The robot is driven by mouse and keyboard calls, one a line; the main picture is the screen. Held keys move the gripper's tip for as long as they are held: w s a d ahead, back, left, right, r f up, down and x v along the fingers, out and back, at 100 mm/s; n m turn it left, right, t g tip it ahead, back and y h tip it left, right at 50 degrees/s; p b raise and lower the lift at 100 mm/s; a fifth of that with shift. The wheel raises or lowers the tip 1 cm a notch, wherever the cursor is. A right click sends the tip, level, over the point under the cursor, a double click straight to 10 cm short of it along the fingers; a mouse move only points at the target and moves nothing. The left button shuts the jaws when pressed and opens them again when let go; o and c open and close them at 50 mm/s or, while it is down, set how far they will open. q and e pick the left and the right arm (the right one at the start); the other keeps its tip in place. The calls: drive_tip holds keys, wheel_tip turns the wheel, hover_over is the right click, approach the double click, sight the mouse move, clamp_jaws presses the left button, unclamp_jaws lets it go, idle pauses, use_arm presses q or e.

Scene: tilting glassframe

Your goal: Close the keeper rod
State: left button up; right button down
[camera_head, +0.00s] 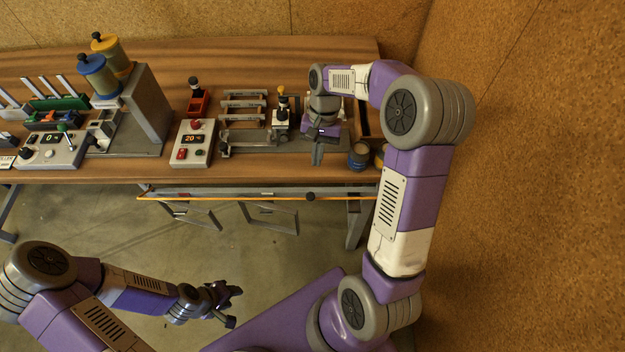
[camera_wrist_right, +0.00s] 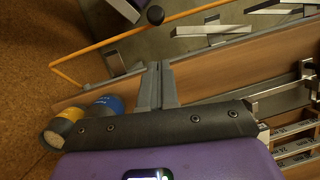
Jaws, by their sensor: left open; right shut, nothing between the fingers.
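A thin orange-yellow rod (camera_head: 230,199), which looks like the keeper rod, runs along the bench's front below the top, bent at its ends. It also shows in the right wrist view (camera_wrist_right: 105,42). A dark round knob (camera_head: 310,196) sits on it toward the right; the wrist view shows the knob too (camera_wrist_right: 155,15). My right gripper (camera_head: 317,160) is shut and empty, pointing down over the bench's front edge, apart from the rod. Its fingers (camera_wrist_right: 157,72) are together short of the knob in the wrist view. My left gripper (camera_head: 238,304) is open and empty, low over the floor.
Grey metal frames (camera_head: 270,217) hang below the bench top (camera_head: 250,176). Blue and yellow jars (camera_head: 358,158) stand close right of my right gripper. A control box (camera_head: 193,150) and machines fill the bench. A cork wall (camera_head: 530,200) stands at the right.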

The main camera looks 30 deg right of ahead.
drive_tip(key=s+a+f+b, duration=0.1)
drive_tip(key=s+a+f, duration=0.2)
drive_tip(key=f, duration=0.2)
drive_tip(key=shift+s+a, duration=0.15)
idle(0.3)
